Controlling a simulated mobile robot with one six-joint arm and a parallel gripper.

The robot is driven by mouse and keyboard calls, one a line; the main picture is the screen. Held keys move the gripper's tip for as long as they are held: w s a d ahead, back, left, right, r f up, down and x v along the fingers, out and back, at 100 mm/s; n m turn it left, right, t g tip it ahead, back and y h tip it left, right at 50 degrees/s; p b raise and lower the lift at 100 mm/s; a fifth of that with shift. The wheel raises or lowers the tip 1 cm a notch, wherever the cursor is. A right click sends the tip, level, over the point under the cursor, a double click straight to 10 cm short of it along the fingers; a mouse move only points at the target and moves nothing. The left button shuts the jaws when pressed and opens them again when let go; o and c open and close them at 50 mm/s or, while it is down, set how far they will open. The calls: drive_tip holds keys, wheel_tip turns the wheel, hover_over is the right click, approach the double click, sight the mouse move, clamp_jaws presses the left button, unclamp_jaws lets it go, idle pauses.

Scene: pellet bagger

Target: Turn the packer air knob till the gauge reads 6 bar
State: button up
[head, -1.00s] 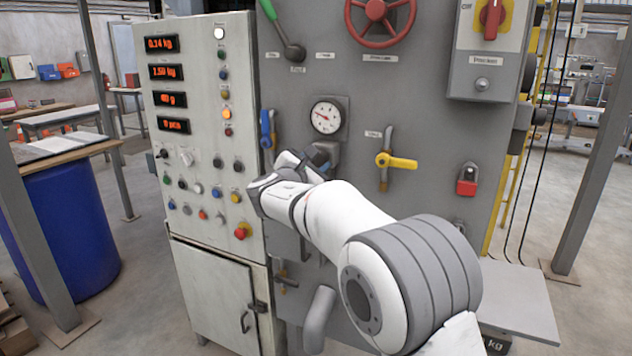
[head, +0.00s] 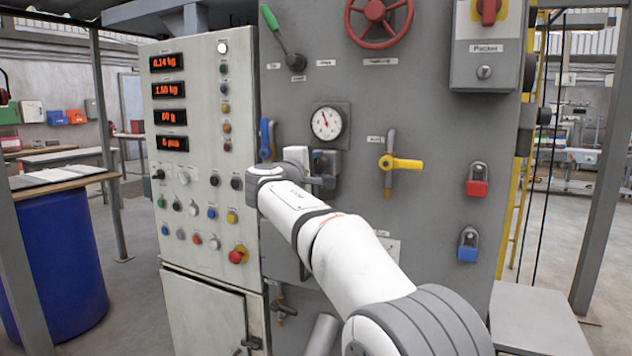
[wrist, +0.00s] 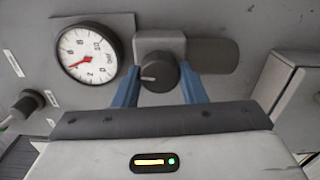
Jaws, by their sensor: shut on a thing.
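The dark round air knob (wrist: 158,75) with a pale pointer mark sits on a grey regulator block. In the wrist view my gripper (wrist: 160,80) has its blue fingers on either side of it, shut on it. In the head view my arm and gripper (head: 318,168) reach the panel just below the gauge and hide most of the knob. The round white gauge (head: 327,122) has a red needle pointing up and slightly left. In the wrist view the gauge (wrist: 87,52) looks rotated, and its needle lies near the 4 mark.
A yellow-handled valve (head: 400,163) is right of the gauge, and a blue lever (head: 266,140) is left of it. Red (head: 477,180) and blue (head: 467,245) padlocks hang farther right. The button cabinet (head: 205,190) stands close on the left.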

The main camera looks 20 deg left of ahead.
drive_tip(key=m+b, duration=0.3)
drive_tip(key=m, duration=0.1)
drive_tip(key=shift+f, duration=0.1)
drive_tip(key=shift+m+b, duration=0.85)
drive_tip(key=shift+m, duration=0.75)
drive_tip(key=shift+r, duration=0.25)
drive_tip(key=o, duration=1)
drive_tip(key=shift+f, duration=0.1)
drive_tip(key=s, duration=0.2)
drive_tip(key=s+b, duration=0.1)
drive_tip(key=s, duration=0.4)
drive_tip(key=shift+s+a+b, duration=0.25)
drive_tip(key=shift+s+b, duration=0.05)
drive_tip(key=shift+s, duration=0.05)
